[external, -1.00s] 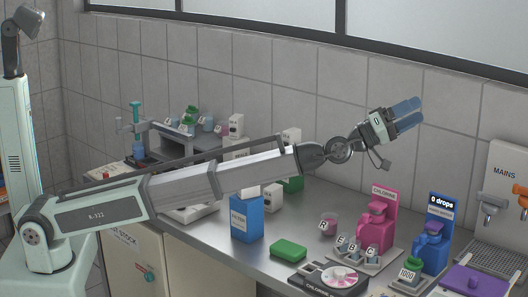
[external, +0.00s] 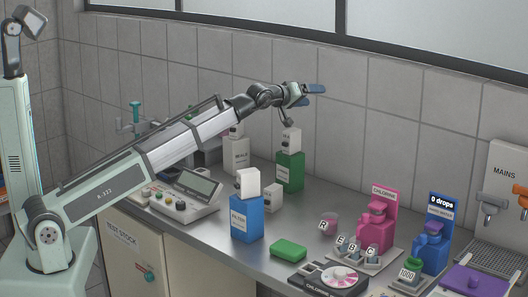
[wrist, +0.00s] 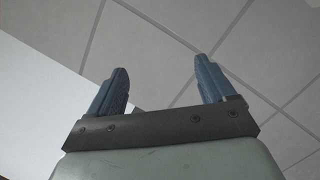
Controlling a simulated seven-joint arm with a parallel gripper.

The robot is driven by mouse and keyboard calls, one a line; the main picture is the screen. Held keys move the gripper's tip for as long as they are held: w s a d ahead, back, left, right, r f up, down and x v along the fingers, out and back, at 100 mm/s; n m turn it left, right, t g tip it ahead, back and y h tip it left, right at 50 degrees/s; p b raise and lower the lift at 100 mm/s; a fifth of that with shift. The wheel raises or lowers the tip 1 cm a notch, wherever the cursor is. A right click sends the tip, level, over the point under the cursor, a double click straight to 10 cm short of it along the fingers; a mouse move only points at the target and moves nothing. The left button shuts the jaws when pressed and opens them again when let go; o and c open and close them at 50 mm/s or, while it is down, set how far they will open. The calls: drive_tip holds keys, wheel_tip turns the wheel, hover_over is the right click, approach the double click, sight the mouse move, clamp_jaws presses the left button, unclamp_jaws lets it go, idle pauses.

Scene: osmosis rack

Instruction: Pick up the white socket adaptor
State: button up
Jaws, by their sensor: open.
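Several small white blocks could be the white socket adaptor; I cannot tell which. In the external view one white block (external: 247,182) sits on a blue box (external: 246,218), another white block (external: 291,140) sits on a green box (external: 290,172), and a further white block (external: 272,198) stands on the counter. Another is partly hidden behind my arm, above a pale box (external: 236,156). My gripper (external: 314,95) is open and empty, raised near the wall above the green box. In the wrist view its two blue fingers (wrist: 163,82) are spread, with only tiles and a pale surface beyond.
A console with a screen (external: 188,190) stands left on the counter. A green block (external: 288,250), a disc player (external: 330,277), a pink bottle (external: 376,228) and a blue dispenser (external: 431,248) stand to the right. The air around my gripper is clear except for the nearby wall.

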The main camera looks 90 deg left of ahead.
drive_tip(key=s+a+f+n+g+y, duration=0.1)
drive_tip(key=s+a+f+n+g, duration=0.1)
drive_tip(key=s+a, duration=0.5)
drive_tip(key=n+g+h, duration=1)
drive_tip(key=n+g, duration=0.1)
drive_tip(key=g, duration=0.1)
hover_over(200, 170)
wheel_tip(200, 170, down, 15)
wheel_tip(200, 170, down, 8)
drive_tip(key=shift+s+r, duration=0.1)
drive_tip(key=shift+d+f, duration=0.1)
drive_tip(key=shift+f, duration=2.6)
